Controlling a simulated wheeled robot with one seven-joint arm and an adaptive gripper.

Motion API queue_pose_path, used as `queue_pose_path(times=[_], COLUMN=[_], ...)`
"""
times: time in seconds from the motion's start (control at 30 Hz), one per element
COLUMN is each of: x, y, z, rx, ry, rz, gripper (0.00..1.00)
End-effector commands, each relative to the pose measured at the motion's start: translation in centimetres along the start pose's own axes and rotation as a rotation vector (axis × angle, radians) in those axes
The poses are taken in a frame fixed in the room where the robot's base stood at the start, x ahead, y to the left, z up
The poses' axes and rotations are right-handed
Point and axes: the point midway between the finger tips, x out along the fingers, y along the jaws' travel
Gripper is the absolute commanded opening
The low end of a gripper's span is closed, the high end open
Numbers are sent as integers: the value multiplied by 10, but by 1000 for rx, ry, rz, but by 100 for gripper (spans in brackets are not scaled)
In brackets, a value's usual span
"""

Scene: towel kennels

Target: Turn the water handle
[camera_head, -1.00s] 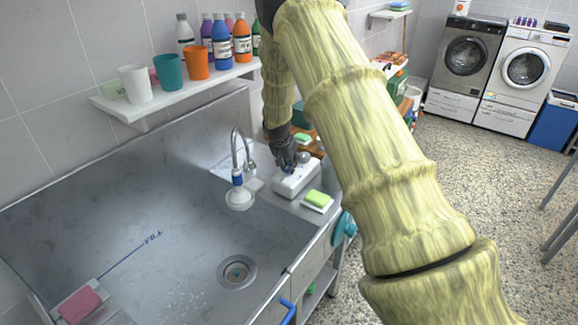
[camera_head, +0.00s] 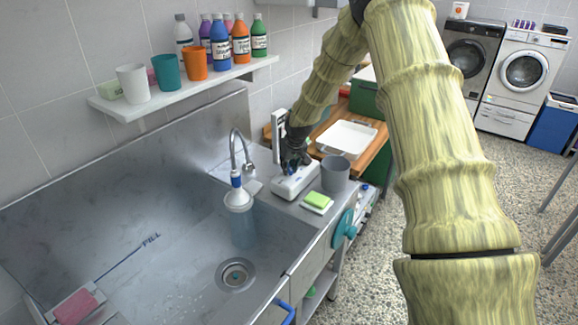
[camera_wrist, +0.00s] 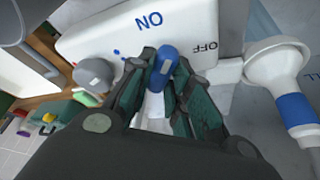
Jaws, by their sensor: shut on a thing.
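The white valve box (camera_head: 296,181) sits on the counter at the right of the steel sink. In the wrist view the box (camera_wrist: 105,35) carries ON and OFF marks and a blue water handle (camera_wrist: 165,60). The handle's blue end points toward the ON side. My gripper (camera_wrist: 164,72) is shut on the handle, one finger on each side; in the head view my gripper (camera_head: 291,166) is over the box and hides the handle. The white spray head (camera_head: 238,197) hangs from the curved faucet, and a bluish stream of water (camera_head: 243,230) falls from it into the sink.
A grey cup (camera_head: 336,173) and a green-yellow sponge (camera_head: 318,200) stand close to the box on the right. A white tray (camera_head: 347,137) lies on a wooden board behind. A wall shelf (camera_head: 180,88) holds cups and bottles. The sink basin (camera_head: 170,240) is mostly clear.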

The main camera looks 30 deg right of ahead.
Motion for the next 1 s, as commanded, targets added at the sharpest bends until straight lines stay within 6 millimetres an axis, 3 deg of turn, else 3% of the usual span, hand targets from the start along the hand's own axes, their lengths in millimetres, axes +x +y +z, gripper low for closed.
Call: queue_pose_path(times=[0.73,0.77,0.83,0.87,1.0], x=[-3,-3,-3,-2,-1], y=[2,2,2,1,0], z=[-6,-6,-5,-5,-4], rx=[-80,-80,-80,-80,-81], ry=[11,11,9,8,6], rz=[-31,-31,-32,-32,-32], gripper=[0,23,36,41,41])
